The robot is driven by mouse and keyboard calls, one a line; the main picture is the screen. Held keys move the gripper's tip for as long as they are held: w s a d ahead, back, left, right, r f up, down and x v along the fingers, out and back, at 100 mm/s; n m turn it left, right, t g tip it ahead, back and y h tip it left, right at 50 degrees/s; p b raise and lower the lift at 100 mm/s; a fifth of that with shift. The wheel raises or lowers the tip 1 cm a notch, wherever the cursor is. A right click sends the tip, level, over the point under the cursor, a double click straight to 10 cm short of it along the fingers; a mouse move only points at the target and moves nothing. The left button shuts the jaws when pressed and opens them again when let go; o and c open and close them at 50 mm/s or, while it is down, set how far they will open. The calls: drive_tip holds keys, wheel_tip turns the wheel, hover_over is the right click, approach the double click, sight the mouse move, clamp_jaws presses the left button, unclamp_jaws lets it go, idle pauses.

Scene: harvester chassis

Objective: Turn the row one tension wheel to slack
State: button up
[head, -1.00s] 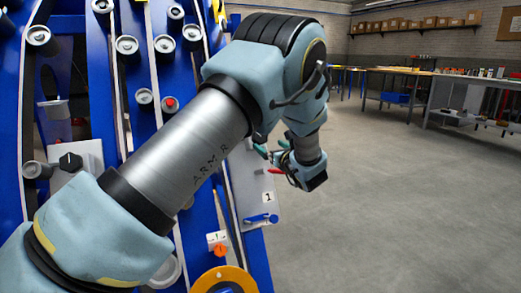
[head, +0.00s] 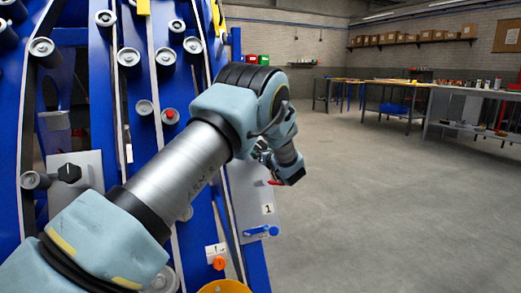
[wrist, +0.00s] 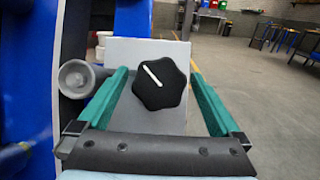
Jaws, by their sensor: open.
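A black lobed wheel (wrist: 160,84) with a white pointer line stands on a grey plate (wrist: 125,58) in the wrist view. The line slants toward the upper left. My gripper (wrist: 159,77) is open, with one green finger on each side of the wheel and gaps between; I cannot tell how deep the fingertips reach. In the head view my gripper (head: 268,165) is beside the grey plate (head: 250,192) with the label "1" (head: 268,209). The wheel there is hidden behind my arm.
A second black wheel (head: 69,173) is on another grey plate (head: 88,160) to the left. A grey roller (wrist: 76,77) sits left of the wheel in the wrist view. Blue frame bars with several rollers fill the left. The floor (head: 390,210) on the right is clear.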

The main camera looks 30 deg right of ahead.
drive_tip(key=shift+c, duration=0.2)
drive_tip(key=c, duration=1.3)
